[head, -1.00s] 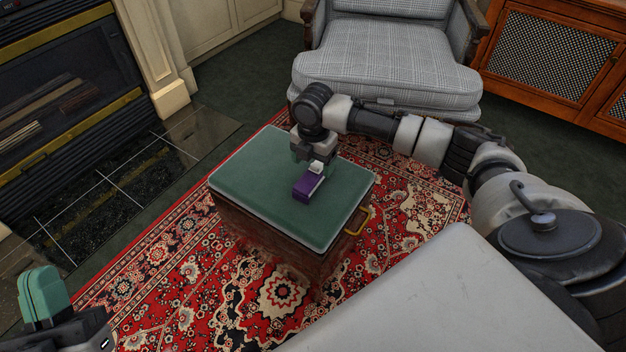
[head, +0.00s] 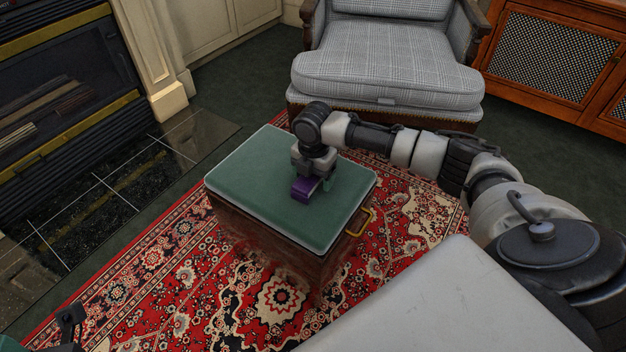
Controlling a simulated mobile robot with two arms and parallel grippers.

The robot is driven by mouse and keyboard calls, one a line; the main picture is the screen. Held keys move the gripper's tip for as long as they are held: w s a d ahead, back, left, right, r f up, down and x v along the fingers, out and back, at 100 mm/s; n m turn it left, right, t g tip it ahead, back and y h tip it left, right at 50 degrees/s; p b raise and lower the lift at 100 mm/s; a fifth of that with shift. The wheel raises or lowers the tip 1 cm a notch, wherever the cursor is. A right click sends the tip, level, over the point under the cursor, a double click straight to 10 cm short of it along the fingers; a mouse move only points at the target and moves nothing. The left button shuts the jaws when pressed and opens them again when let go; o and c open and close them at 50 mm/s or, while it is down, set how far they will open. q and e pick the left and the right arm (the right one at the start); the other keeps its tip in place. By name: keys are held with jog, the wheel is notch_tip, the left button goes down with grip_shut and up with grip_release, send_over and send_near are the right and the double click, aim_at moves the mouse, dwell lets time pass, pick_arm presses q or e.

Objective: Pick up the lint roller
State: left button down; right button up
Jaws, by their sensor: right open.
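The lint roller (head: 304,189) is the small purple thing on the green top of the trunk (head: 250,180). Its white part, visible earlier, is now hidden by my gripper. My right gripper (head: 314,182) points down right over the lint roller, its jaws open and low around or beside it; I cannot tell whether they touch it. One greenish finger shows at the lint roller's right. Of my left gripper (head: 68,325) only a part shows at the bottom left corner, and its fingers cannot be made out.
The trunk stands on a patterned red rug (head: 160,280), with a brass handle (head: 360,221) on its right side. A grey plaid armchair (head: 385,75) is behind it. A fireplace (head: 65,100) is at left, a wooden cabinet (head: 560,60) at right. The trunk top is otherwise clear.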

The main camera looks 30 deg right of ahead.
jog(key=c, duration=1.1)
jog(key=shift+r, duration=0.1)
